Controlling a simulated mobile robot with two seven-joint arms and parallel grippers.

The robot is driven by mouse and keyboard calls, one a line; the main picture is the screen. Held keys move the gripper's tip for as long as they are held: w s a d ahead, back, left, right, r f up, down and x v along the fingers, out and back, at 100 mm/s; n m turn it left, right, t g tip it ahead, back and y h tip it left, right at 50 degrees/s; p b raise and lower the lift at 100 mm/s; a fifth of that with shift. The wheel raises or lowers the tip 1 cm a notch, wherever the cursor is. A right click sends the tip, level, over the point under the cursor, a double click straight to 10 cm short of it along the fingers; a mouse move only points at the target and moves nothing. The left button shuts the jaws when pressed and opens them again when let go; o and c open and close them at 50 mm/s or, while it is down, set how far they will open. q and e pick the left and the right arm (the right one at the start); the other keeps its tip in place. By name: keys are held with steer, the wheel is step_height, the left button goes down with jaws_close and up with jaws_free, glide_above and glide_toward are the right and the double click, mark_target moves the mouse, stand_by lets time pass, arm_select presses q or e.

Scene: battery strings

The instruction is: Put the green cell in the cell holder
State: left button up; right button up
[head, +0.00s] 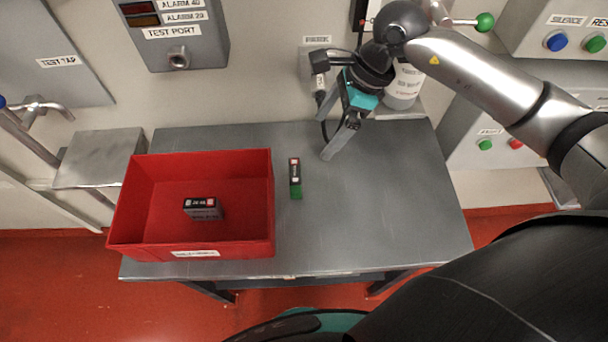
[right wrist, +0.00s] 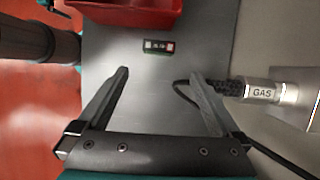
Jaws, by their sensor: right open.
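The green cell (head: 296,178) stands or lies on the grey table just right of the red bin; its top is dark with a pale label and its near side is green. It also shows in the right wrist view (right wrist: 159,47), beyond the fingertips. My right gripper (head: 324,136) is open and empty, above the table to the right of and behind the cell. Its two spread fingers show in the right wrist view (right wrist: 158,72). I cannot make out a separate cell holder; the red bin (head: 262,205) has a label I cannot read. My left gripper is out of view.
A dark labelled block (head: 204,207) lies inside the red bin. A white canister (head: 404,86) stands at the table's back right. The table's right half (head: 400,190) is clear.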

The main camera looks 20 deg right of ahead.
glide_toward(294, 170)
steer(key=x, duration=0.4)
steer(key=shift+d+f, duration=0.15)
steer(key=shift+f, duration=0.35)
steer(key=shift+a+p+x, duration=0.2)
steer(key=shift+p+x, duration=0.35)
steer(key=shift+x, duration=2.1)
steer(key=shift+r, duration=0.2)
steer(key=c, duration=1.6)
